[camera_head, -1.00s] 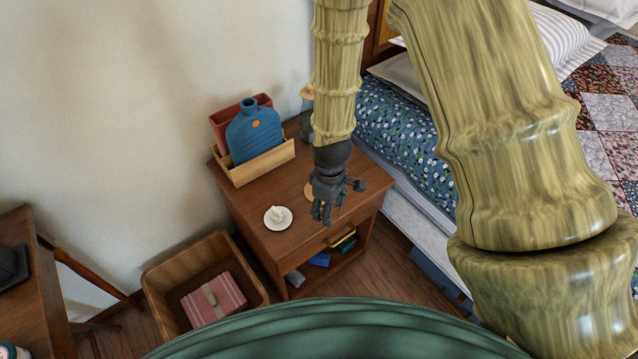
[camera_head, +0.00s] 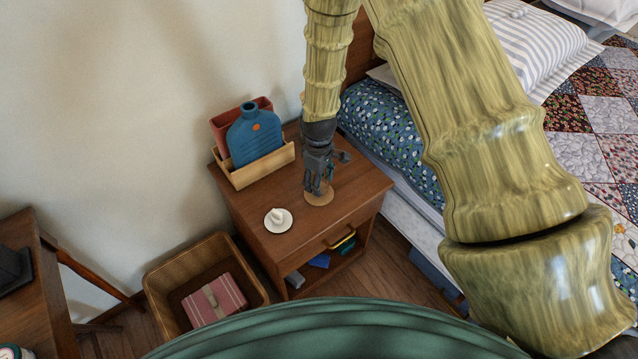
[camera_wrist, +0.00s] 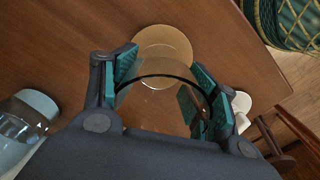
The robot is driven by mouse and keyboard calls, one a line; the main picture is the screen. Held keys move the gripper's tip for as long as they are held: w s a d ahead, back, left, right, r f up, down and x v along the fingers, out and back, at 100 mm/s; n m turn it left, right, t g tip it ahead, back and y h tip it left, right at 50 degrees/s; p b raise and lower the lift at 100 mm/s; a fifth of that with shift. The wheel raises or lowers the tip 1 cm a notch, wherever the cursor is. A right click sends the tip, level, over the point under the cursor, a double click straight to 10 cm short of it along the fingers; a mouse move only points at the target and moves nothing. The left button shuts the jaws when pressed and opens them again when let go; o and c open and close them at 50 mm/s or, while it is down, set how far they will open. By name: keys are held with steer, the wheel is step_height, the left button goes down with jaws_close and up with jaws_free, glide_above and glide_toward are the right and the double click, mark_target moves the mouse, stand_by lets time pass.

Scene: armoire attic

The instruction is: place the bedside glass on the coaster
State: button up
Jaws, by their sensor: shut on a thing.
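My gripper (camera_head: 318,184) hangs over the brown nightstand (camera_head: 278,188) and is shut on the clear bedside glass. In the wrist view the glass (camera_wrist: 160,88) shows as a curved dark rim between the teal finger pads of my gripper (camera_wrist: 162,92). In the head view the glass cannot be made out. The round tan coaster (camera_head: 318,198) lies flat on the nightstand, just below my fingertips in the picture. In the wrist view the coaster (camera_wrist: 165,38) shows mostly beyond the glass, partly through it. I cannot tell the height of the glass above the top.
A wooden holder (camera_head: 262,166) with a blue bottle (camera_head: 254,135) stands at the back left. A white dish (camera_head: 278,220) lies left of the coaster. A clear vessel (camera_wrist: 22,125) shows at the wrist view's left. A wicker basket (camera_head: 160,310) is on the floor; the bed is right.

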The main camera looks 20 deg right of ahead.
steer(key=shift+f, duration=1.05)
steer(key=o, duration=1.2)
steer(key=shift+f, duration=0.1)
step_height(320, 180, up, 12)
